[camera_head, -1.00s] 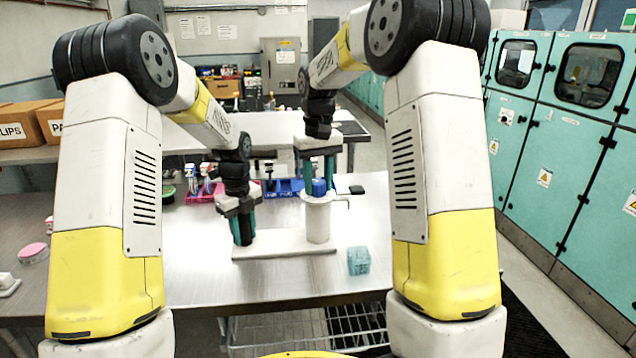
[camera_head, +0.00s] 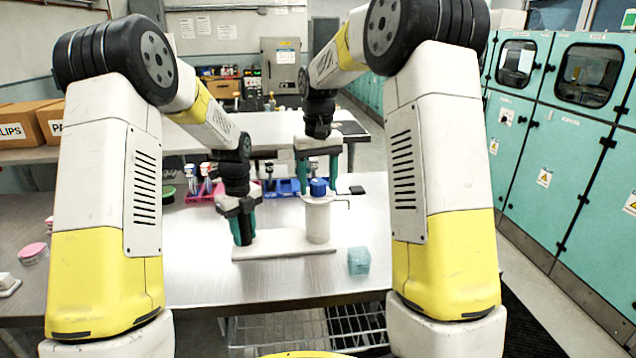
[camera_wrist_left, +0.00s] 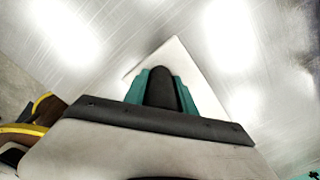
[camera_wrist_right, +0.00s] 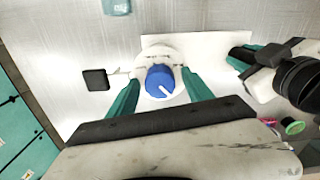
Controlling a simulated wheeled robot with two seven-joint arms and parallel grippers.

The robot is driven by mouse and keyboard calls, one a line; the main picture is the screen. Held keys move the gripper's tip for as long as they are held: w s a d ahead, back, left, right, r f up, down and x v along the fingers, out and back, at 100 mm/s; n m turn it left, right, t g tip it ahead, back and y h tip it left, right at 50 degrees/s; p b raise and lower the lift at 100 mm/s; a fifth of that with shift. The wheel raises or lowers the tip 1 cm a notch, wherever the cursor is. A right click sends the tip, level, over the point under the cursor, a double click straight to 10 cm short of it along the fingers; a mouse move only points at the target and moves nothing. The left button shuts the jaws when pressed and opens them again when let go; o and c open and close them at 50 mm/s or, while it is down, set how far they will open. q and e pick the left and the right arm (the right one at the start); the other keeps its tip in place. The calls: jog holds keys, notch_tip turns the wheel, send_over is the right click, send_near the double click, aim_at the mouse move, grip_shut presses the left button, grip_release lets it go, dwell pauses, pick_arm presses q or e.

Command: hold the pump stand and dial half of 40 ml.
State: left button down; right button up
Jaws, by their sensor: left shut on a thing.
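The pump stand has a flat white base plate (camera_head: 285,252) on the metal bench and a white cylinder (camera_head: 317,222) at its right end. A blue dial (camera_wrist_right: 160,80) with a white pointer line tops the cylinder; the line points down and right in the right wrist view. My left gripper (camera_head: 243,238) is shut on the stand's dark rounded post (camera_wrist_left: 161,88), low over the plate's left end. My right gripper (camera_wrist_right: 159,78) points down over the cylinder, its teal fingers open on both sides of the dial with visible gaps. Scale marks are not readable.
A teal translucent box (camera_head: 358,261) stands right of the base plate. A small black square pad (camera_wrist_right: 96,79) is on a thin arm beside the cylinder. Red and blue trays (camera_head: 283,189) with bottles stand behind. The bench front is clear.

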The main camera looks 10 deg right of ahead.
aim_at(318, 181)
notch_tip(318, 181, up, 12)
dwell(0.6)
pick_arm(q)
jog(key=c, duration=0.9)
grip_release()
jog(key=shift+c, duration=0.2)
jog(key=shift+r, duration=0.15)
jog(key=shift+r, duration=3.65)
